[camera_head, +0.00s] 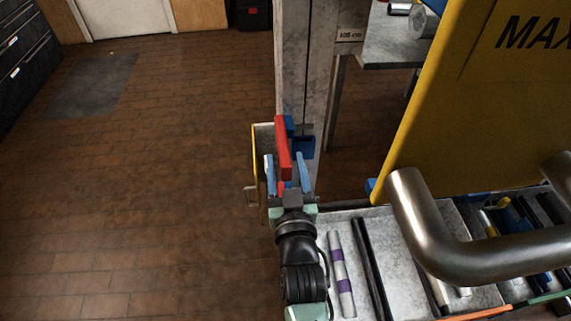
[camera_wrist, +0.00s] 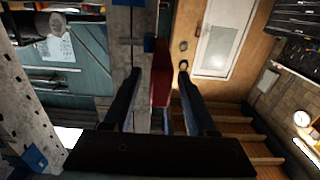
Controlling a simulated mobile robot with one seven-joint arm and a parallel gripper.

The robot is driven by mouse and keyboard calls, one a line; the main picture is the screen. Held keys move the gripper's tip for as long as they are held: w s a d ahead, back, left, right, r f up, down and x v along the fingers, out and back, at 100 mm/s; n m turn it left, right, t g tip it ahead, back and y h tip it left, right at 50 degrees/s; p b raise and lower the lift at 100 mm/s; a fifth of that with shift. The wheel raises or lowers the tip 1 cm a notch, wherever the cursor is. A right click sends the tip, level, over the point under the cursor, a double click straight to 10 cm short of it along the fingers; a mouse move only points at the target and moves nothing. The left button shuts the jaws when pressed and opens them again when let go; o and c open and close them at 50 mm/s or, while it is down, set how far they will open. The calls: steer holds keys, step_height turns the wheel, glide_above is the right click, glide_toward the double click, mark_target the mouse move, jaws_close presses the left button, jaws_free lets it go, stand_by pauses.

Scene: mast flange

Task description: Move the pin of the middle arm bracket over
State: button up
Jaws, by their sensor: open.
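My gripper (camera_head: 284,157) is open beside the grey upright mast (camera_head: 305,60) in the head view, its blue fingers pointing away from me. A red bar (camera_head: 282,140) stands between or just beyond the fingers. In the wrist view my gripper (camera_wrist: 159,73) shows two dark fingers, apart, with the red bar (camera_wrist: 161,72) between them and a visible gap on each side. Blue parts (camera_head: 303,147) sit by the red bar against the mast. A pale plate with a yellow edge (camera_head: 256,160) is left of them. I cannot tell which part is the pin; it may be hidden.
A large yellow panel (camera_head: 470,100) and a thick metal tube handle (camera_head: 430,235) fill the right. A grey tray (camera_head: 350,218) with several rods, one silver with purple bands (camera_head: 341,275), lies below. The brown tiled floor (camera_head: 130,200) at left is clear.

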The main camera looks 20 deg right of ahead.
steer(key=shift+w, duration=0.1)
jaws_close()
stand_by(0.3)
stand_by(1.1)
